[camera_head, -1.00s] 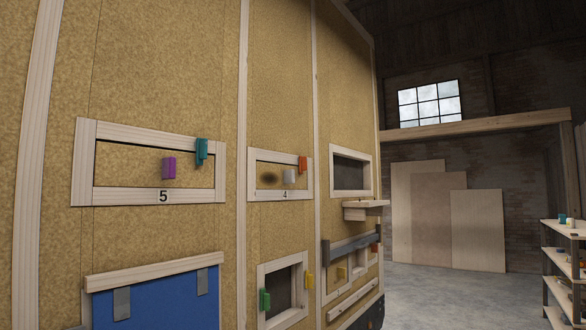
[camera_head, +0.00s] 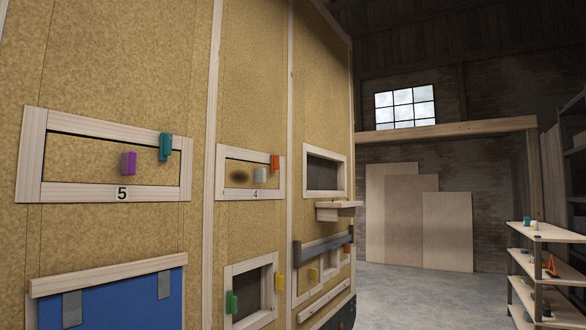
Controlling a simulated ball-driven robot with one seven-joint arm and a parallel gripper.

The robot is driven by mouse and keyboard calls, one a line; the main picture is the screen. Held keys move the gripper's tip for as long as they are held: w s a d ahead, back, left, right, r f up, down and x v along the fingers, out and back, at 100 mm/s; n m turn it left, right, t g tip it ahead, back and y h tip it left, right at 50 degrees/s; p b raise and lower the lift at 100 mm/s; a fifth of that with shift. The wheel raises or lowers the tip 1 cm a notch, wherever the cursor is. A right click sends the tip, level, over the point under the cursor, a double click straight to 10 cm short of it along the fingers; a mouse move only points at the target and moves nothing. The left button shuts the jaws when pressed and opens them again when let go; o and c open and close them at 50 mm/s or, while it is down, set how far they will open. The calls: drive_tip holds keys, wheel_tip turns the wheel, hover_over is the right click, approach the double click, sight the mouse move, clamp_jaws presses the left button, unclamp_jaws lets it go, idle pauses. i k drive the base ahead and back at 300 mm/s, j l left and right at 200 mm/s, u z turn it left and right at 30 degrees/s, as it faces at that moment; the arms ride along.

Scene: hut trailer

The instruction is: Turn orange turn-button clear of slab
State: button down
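An orange turn-button (camera_head: 275,162) sits at the upper right corner of the wooden frame marked 4 (camera_head: 252,194). It stands upright and its lower end seems to overlap the edge of the slab (camera_head: 240,177) inside that frame. The slab has a dark oval spot and a pale knob (camera_head: 260,175). My gripper is not in view.
Frame 5 (camera_head: 30,155) at left has a purple knob (camera_head: 129,163) and a teal turn-button (camera_head: 165,147). Below are a blue panel (camera_head: 115,298) and an opening with green (camera_head: 232,302) and yellow (camera_head: 280,282) pieces. A small ledge (camera_head: 338,206) juts out. Shelves (camera_head: 540,236) stand right; open floor (camera_head: 420,300) lies between.

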sight(273, 159)
drive_tip(key=i+l+z, duration=0.1)
drive_tip(key=i+z, duration=0.4)
drive_tip(key=i, duration=1.75)
drive_tip(key=i+u, duration=0.2)
drive_tip(key=i, duration=0.35)
drive_tip(key=i+l+u, duration=0.2)
drive_tip(key=i, duration=0.35)
drive_tip(key=i+l+u, duration=0.2)
drive_tip(key=i, duration=0.3)
drive_tip(key=i+l+u, duration=0.15)
drive_tip(key=i+l, duration=0.15)
drive_tip(key=i, duration=0.25)
